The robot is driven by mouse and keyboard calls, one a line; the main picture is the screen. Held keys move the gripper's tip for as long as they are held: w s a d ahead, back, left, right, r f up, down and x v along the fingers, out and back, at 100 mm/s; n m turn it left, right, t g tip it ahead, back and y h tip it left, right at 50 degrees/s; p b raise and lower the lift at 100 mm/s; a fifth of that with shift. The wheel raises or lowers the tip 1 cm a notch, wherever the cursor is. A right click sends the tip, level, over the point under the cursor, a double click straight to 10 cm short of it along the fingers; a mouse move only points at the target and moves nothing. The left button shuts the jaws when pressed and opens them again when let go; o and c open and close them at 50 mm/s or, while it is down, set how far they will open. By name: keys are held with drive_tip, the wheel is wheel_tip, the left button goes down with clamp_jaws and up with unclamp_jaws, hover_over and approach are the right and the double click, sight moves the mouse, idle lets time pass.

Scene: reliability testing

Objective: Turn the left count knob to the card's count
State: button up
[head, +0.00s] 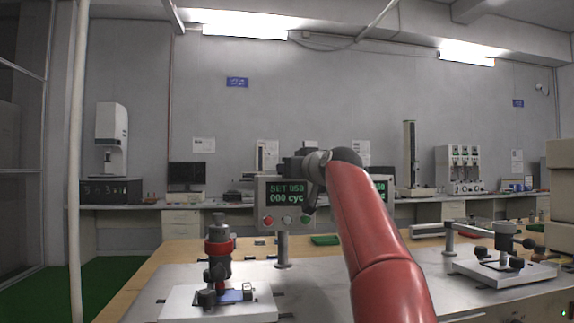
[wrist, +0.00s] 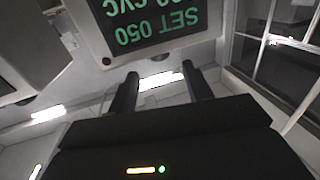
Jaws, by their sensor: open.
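The left counter box (head: 286,204) stands on a post behind the left test rig. Its green screen reads "SET 050" over "000 cyc", with red, white and green buttons below. In the wrist view its screen (wrist: 155,22) appears upside down. My gripper (wrist: 160,76) is open and empty, its two dark fingers pointing at the box's edge. In the head view my red arm reaches up to the box's upper right. The count knob is not clearly visible; a dark rounded shape shows at the box edge between the fingers. I cannot make out a readable count card.
A second counter screen (head: 380,190) is partly hidden behind my arm. The left test rig (head: 218,262) stands in front of the left box, and the right rig (head: 500,262) stands at right. A pale pole (head: 75,160) rises at left.

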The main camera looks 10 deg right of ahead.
drive_tip(key=w+p, duration=0.1)
drive_tip(key=w, duration=0.1)
drive_tip(key=w+p, duration=0.1)
drive_tip(key=w, duration=0.1)
drive_tip(key=shift+a+r, duration=0.15)
drive_tip(key=shift+a, duration=0.25)
drive_tip(key=shift+w+a, duration=0.1)
drive_tip(key=shift+w, duration=0.25)
drive_tip(key=c, duration=1)
drive_tip(key=shift+o, duration=0.2)
drive_tip(key=shift+a, duration=0.1)
